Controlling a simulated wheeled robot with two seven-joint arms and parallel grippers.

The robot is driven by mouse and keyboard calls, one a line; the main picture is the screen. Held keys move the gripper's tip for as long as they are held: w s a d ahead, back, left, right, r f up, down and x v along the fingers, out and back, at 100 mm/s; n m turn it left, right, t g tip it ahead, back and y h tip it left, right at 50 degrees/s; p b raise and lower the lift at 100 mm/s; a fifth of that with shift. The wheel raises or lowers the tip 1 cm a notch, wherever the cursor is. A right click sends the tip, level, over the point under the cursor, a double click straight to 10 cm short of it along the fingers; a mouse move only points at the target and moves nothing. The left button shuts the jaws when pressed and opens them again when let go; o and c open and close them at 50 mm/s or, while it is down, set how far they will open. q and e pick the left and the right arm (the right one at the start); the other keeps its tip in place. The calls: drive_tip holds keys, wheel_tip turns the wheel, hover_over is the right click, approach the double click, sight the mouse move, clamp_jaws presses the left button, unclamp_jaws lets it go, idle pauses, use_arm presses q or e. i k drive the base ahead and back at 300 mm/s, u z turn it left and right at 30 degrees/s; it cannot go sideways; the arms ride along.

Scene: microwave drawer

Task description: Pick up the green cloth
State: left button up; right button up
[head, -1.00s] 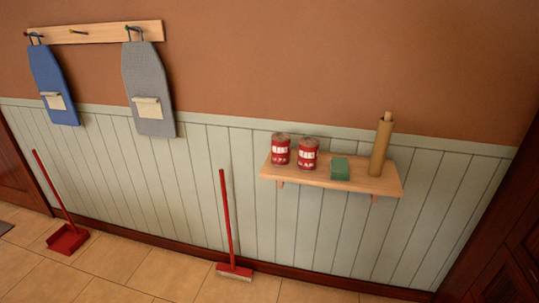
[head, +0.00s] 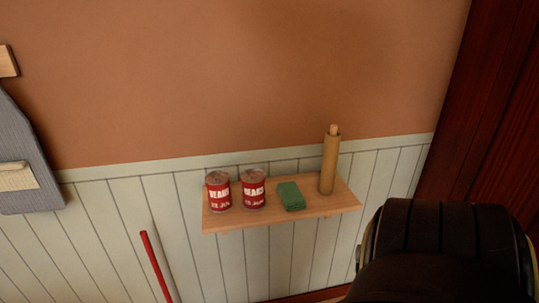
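The green cloth (head: 291,197) is a small folded block lying on a wooden wall shelf (head: 235,222), in the middle of the head view. It lies between a red can on its left and an upright tan roll on its right. A dark part of my own arm fills the lower right corner, right of the shelf and apart from it. Neither of my grippers shows in the head view.
Two red bean cans (head: 218,191) (head: 253,189) stand on the shelf left of the cloth. The tan roll (head: 329,163) stands at the shelf's right. A red broom handle (head: 155,265) is below left. Dark red wood (head: 440,120) borders the right.

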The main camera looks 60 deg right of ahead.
sight(292, 199)
drive_tip(key=z, duration=0.7)
drive_tip(key=i, duration=0.95)
drive_tip(key=z, duration=1)
